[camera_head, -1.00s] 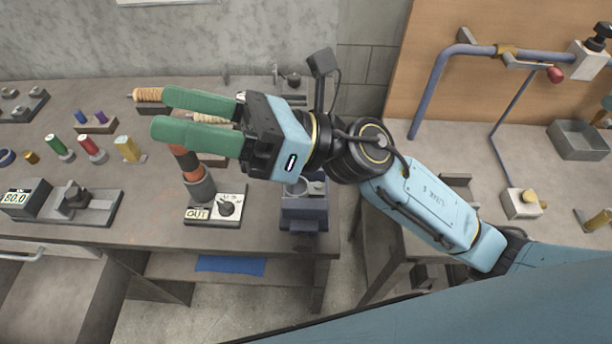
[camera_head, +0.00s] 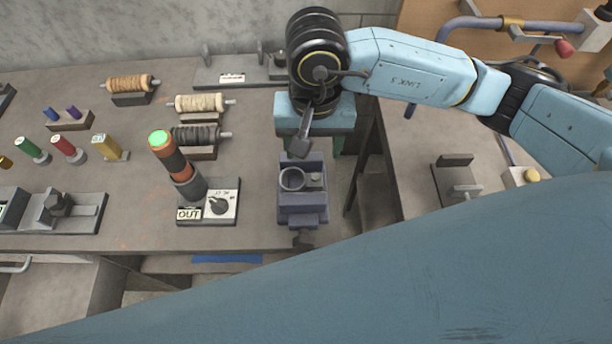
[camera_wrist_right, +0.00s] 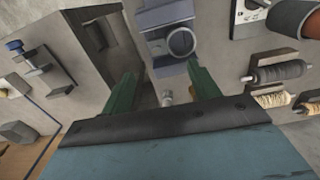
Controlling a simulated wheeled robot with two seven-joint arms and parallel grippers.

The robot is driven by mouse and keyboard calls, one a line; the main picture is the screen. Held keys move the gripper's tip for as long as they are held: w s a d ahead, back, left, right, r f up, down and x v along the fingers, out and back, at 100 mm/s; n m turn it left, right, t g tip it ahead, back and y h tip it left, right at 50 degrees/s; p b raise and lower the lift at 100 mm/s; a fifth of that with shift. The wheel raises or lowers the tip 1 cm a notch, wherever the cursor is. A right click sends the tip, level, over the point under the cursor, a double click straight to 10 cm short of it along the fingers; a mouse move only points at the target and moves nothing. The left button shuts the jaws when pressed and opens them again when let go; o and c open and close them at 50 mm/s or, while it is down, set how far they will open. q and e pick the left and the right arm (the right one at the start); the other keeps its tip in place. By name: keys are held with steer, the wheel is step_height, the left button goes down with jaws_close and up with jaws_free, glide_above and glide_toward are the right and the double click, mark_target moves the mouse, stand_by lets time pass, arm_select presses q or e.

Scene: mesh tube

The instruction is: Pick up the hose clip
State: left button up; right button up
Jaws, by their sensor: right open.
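My right gripper (camera_head: 311,148) points down over the bench, just behind a grey-purple vise-like block (camera_head: 304,210). Its two green fingers are spread apart. In the right wrist view the gripper (camera_wrist_right: 164,84) is open and empty, with the block (camera_wrist_right: 165,18) beyond the fingertips. A round grey ring (camera_head: 292,179), which may be the hose clip, sits on top of the block. The ring also shows in the right wrist view (camera_wrist_right: 181,42). A small pale piece (camera_wrist_right: 167,98) shows between the fingers; I cannot tell what it is. My left gripper is out of view.
The bench's right edge and a gap are close to the block's right side.

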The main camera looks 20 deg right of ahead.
mark_target(314, 176)
step_height(314, 176, down, 6)
steer(key=f, duration=0.1)
steer(key=f+p, duration=0.1)
steer(key=f, duration=0.3)
steer(key=shift+w+d+p, duration=0.1)
steer(key=shift+d+p, duration=0.15)
steer(key=shift+p, duration=0.05)
steer(key=c, duration=1.2)
